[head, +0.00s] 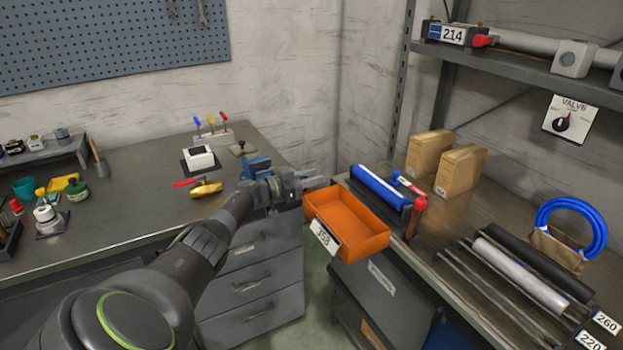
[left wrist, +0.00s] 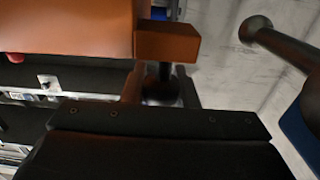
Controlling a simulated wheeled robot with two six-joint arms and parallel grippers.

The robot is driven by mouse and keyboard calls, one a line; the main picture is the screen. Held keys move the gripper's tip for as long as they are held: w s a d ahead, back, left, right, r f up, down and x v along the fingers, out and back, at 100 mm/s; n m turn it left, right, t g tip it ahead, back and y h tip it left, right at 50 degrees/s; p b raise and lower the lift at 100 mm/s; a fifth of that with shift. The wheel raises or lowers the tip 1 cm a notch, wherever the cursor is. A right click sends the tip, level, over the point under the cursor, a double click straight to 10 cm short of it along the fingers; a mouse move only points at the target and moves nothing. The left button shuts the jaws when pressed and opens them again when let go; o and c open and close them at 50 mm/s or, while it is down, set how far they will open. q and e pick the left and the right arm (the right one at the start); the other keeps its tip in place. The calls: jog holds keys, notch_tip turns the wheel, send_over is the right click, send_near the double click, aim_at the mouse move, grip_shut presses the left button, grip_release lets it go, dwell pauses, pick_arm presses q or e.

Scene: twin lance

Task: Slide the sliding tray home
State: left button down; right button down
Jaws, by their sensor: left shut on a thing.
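The open orange tray (head: 348,212) with a white "358" label is between the two benches, beside the left edge of the right-hand bench. It looks empty. My left gripper (head: 304,183) is at the tray's left rear side and shut on it. In the left wrist view, the orange tray (left wrist: 70,25) fills the upper left, with an orange block on its edge close to the gripper. The exact grip point is partly hidden. Whether the tray rests on any support cannot be told. My right gripper is not in view.
A blue roller (head: 380,187) in a dark holder with a red handle stands just right of the tray. Two cardboard boxes (head: 430,152) stand behind. The left bench (head: 130,190) holds small tools and a blue vise. A gap separates the benches.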

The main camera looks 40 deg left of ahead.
pick_arm(q)
jog(key=c, duration=1.4)
grip_release()
jog(key=shift+a+r, duration=0.2)
jog(key=shift+o, duration=1.3)
jog(key=shift+a+f, duration=0.15)
jog(key=shift+f, duration=0.05)
jog(key=v, duration=1.7)
jog(key=shift+s, duration=0.15)
